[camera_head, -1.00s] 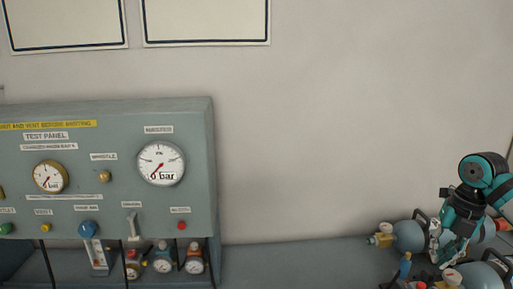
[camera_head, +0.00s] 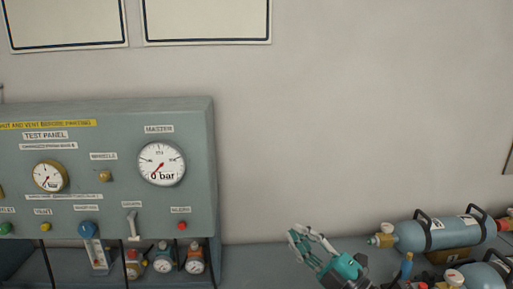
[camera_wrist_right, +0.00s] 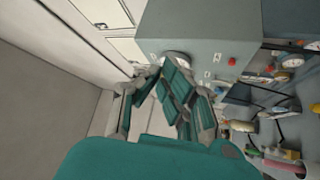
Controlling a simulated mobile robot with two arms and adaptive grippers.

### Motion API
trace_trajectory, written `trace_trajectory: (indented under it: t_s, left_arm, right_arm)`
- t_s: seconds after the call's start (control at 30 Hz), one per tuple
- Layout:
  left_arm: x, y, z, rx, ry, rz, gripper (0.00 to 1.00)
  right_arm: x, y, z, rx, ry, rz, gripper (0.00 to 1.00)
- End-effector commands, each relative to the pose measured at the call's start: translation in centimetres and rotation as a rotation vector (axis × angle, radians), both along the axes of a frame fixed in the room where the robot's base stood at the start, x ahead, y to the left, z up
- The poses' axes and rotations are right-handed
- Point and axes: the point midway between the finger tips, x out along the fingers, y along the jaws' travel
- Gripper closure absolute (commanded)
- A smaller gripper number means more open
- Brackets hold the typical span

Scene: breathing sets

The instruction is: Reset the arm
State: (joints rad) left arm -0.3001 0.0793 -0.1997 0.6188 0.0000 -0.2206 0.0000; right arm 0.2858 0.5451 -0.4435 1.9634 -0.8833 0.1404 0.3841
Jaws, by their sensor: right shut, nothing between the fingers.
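My right gripper (camera_head: 304,238), teal and grey, is at the bottom of the head view, right of the middle. It points up and to the left, in front of the bench and wall, with the test panel to its left. It is shut and empty. The right wrist view shows its teal fingers (camera_wrist_right: 166,82) close up, with the panel beyond them, turned on its side. Most of my right arm is below the head view. My left gripper is not in view.
The grey test panel (camera_head: 110,112) stands at the left; its large gauge (camera_head: 161,163) reads 0 bar. Several small gauges and valves hang below it. Blue-grey cylinders (camera_head: 446,236) with black handles lie on the bench (camera_head: 255,256) at the right.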

Motion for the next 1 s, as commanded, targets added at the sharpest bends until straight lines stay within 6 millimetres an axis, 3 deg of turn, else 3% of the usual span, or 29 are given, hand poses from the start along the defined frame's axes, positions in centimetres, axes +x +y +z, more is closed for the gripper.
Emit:
trace_trajectory:
  t_s: [0.13,0.23,0.4,0.5,0.7,1.0]
  left_arm:
    - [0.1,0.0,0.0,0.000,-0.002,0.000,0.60]
    - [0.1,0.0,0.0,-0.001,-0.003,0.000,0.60]
    - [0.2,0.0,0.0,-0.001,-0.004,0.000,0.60]
    - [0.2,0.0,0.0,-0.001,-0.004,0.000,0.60]
    - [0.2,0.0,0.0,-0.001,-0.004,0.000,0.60]
    - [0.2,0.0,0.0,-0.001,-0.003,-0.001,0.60]
  right_arm:
    - [-0.3,-5.9,-4.9,0.321,0.313,-0.328,1.00]
    - [-2.4,-9.7,-11.0,0.458,0.586,-0.542,1.00]
    - [-9.5,-12.8,-20.8,0.543,1.033,-0.796,1.00]
    - [-13.8,-13.1,-24.5,0.547,1.236,-0.880,1.00]
    - [-20.8,-12.7,-28.4,0.518,1.522,-0.966,1.00]
    - [-29.4,-11.4,-30.8,0.451,1.845,-1.016,1.00]
